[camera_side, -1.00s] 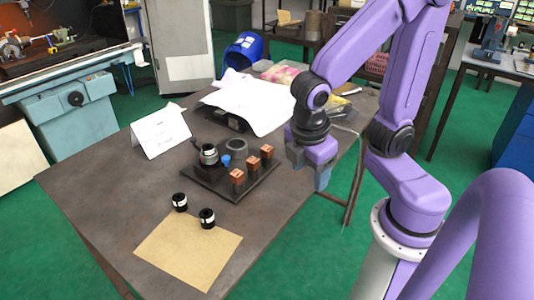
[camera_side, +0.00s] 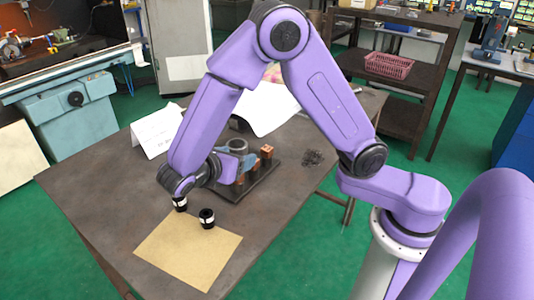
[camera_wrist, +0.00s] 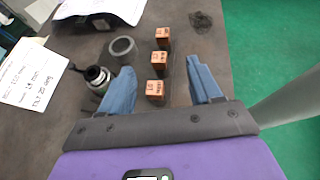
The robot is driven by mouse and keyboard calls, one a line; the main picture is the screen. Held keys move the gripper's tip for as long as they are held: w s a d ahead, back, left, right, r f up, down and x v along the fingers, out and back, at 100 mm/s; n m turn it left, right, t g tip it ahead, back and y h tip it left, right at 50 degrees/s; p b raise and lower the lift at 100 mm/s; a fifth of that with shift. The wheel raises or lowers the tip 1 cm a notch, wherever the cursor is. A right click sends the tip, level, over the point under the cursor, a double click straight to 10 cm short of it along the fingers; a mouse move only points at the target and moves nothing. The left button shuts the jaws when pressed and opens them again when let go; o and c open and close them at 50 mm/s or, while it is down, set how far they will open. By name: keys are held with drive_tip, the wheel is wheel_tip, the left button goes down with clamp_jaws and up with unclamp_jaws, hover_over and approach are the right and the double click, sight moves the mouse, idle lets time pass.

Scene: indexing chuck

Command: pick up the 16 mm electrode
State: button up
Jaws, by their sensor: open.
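Three copper-coloured electrodes stand upright in a row on a dark plate (camera_side: 262,180). In the wrist view they are the near one (camera_wrist: 155,89), the middle one (camera_wrist: 158,59) and the far one (camera_wrist: 163,37). Each has marks on top, too small to read, so I cannot tell which is the 16 mm one. My gripper (camera_wrist: 160,66) is open and empty, its blue fingers on either side of the row, with the near electrode between them and apart from both. In the side view my arm hides most of the gripper and part of the row.
A black chuck with a metal ring (camera_wrist: 97,77) stands just left of my left finger. A white card (camera_side: 158,130) stands behind.

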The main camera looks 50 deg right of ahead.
approach(267, 149)
drive_tip(key=x, duration=0.2)
drive_tip(key=shift+w+d, duration=0.3)
drive_tip(key=shift+d, duration=0.05)
drive_tip(key=shift+x, duration=2.7)
drive_tip(key=shift+s+f, duration=0.1)
drive_tip(key=shift+s, duration=0.05)
clamp_jaws()
